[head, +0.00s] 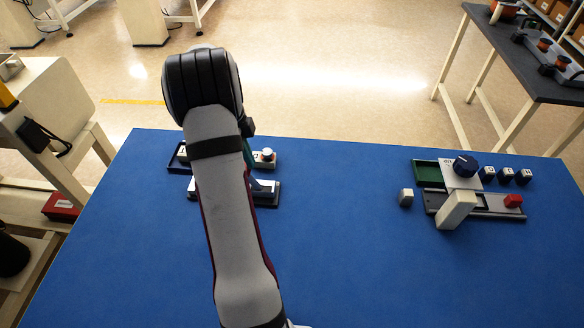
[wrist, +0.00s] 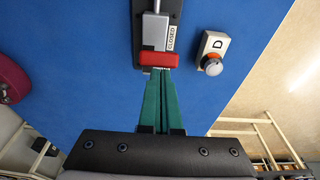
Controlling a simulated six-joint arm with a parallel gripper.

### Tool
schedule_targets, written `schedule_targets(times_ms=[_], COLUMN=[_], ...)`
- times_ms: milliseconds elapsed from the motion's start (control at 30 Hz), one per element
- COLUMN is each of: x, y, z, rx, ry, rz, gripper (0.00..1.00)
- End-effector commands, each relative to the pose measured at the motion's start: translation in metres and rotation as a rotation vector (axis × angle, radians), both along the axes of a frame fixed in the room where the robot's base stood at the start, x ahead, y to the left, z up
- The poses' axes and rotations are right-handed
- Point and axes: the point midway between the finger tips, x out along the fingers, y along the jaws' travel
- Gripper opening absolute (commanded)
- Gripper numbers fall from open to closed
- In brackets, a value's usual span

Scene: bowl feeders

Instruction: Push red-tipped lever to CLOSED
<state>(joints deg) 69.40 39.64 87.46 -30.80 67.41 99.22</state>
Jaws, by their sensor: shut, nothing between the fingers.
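The lever's red tip (wrist: 157,60) lies across the end of a grey slider (wrist: 155,32) in the wrist view. A white label reading CLOSED (wrist: 171,38) is beside it, on a dark base (wrist: 170,8). My gripper (wrist: 157,73) is shut and empty, its green fingers together. The fingertips meet the near edge of the red tip in the picture; whether they touch cannot be told. In the head view my arm hides most of this left station, leaving part of its base (head: 268,194) visible; the red tip is hidden.
Beside the lever is a box marked D (wrist: 213,46) with a round knob (wrist: 208,65). The blue table (head: 345,240) is clear between stations.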

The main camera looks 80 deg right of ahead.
Motion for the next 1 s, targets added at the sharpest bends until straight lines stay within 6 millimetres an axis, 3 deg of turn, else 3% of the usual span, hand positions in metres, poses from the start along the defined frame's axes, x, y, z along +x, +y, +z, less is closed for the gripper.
schedule_targets(times_ms=[700, 833, 967, 1000], x=[0.006, -0.008, -0.034, -0.028], y=[0.0, -0.001, -0.001, -0.001], z=[-0.001, 0.007, 0.022, 0.034], rx=[-0.002, -0.002, -0.003, -0.005], ry=[-0.007, -0.006, -0.002, -0.003], rz=[0.001, -0.001, -0.004, 0.0], gripper=[0.0, 0.0, 0.0, 0.0])
